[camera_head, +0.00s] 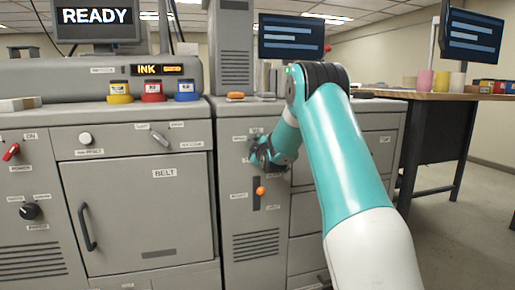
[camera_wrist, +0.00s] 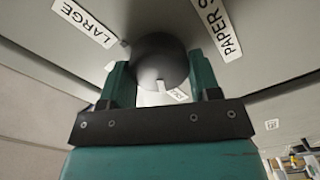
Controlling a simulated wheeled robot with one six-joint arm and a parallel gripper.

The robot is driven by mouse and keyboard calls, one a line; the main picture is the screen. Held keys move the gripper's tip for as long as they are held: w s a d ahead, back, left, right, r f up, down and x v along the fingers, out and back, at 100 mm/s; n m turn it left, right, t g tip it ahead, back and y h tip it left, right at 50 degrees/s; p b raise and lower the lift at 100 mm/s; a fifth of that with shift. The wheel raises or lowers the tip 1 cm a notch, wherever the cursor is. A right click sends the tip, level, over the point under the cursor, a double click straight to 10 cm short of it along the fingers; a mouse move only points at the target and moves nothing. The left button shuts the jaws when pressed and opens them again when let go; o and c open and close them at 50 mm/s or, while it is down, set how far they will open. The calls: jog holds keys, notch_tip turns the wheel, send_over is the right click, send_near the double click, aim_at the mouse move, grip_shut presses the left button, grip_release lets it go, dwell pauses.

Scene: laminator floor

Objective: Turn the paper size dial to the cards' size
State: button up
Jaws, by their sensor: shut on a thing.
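The paper size dial (camera_wrist: 160,60) is a round black knob on a grey panel, between the two fingers of my gripper (camera_wrist: 159,78) in the wrist view. The fingers are shut on its sides. A white mark (camera_wrist: 161,86) on the dial's edge points down in that view, near a small label (camera_wrist: 178,95) that I cannot read. A "LARGE" label (camera_wrist: 84,22) is at upper left, and a partly cut-off "PAPER S" label (camera_wrist: 218,28) at upper right. In the head view my gripper (camera_head: 264,153) is at the panel and mostly hides the dial. I cannot identify the cards.
An orange-knobbed lever (camera_head: 260,191) sits in a slot just below my gripper. The belt door (camera_head: 140,205) is to the left, with a black knob (camera_head: 30,211) beyond it. Ink pots (camera_head: 153,91) stand on the ledge. A wooden table (camera_head: 440,96) is at right.

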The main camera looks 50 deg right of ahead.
jog(key=o, duration=0.9)
jog(key=b+v, duration=0.2)
jog(key=v, duration=1.5)
jog(key=shift+s+b, duration=0.2)
jog(key=shift+b, duration=0.15)
jog(key=shift+a, duration=0.1)
